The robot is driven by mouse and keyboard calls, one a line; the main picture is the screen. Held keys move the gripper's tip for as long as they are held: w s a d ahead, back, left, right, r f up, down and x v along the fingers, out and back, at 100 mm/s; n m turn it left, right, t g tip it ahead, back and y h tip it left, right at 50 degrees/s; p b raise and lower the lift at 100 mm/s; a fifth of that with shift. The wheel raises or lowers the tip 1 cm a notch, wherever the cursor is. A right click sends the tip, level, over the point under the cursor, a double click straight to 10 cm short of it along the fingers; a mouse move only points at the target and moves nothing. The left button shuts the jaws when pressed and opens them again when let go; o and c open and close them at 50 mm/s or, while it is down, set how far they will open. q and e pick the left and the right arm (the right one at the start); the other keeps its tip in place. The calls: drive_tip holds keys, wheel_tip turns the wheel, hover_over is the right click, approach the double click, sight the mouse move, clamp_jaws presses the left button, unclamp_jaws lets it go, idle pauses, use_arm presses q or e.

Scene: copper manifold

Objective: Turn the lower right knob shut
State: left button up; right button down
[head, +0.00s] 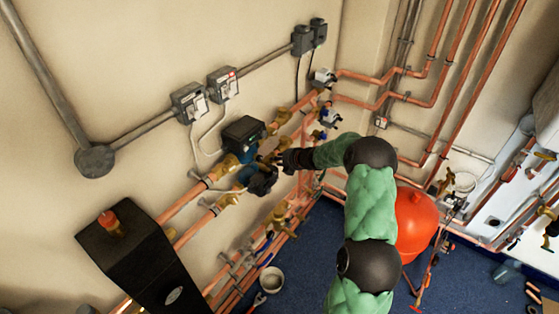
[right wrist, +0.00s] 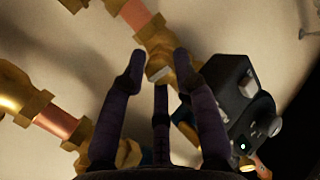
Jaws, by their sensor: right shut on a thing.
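My right gripper (head: 284,158) reaches in at the end of the green-sleeved arm, close to the brass valves just right of the pumps. In the head view the gripper covers the knob. My left gripper is not in view.
A dark pump (head: 243,134) sits above a second pump (head: 260,179) on copper pipes along the wall. In the right wrist view, a black pump housing (right wrist: 232,95) is close beside the right finger. A red tank (head: 416,224) stands right of my arm.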

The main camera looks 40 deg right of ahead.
drive_tip(key=shift+a+f, duration=0.15)
drive_tip(key=c, duration=1.2)
unclamp_jaws()
drive_tip(key=shift+c, duration=0.2)
drive_tip(key=a+v, duration=0.1)
drive_tip(key=v, duration=1.1)
drive_tip(key=shift+d, duration=0.45)
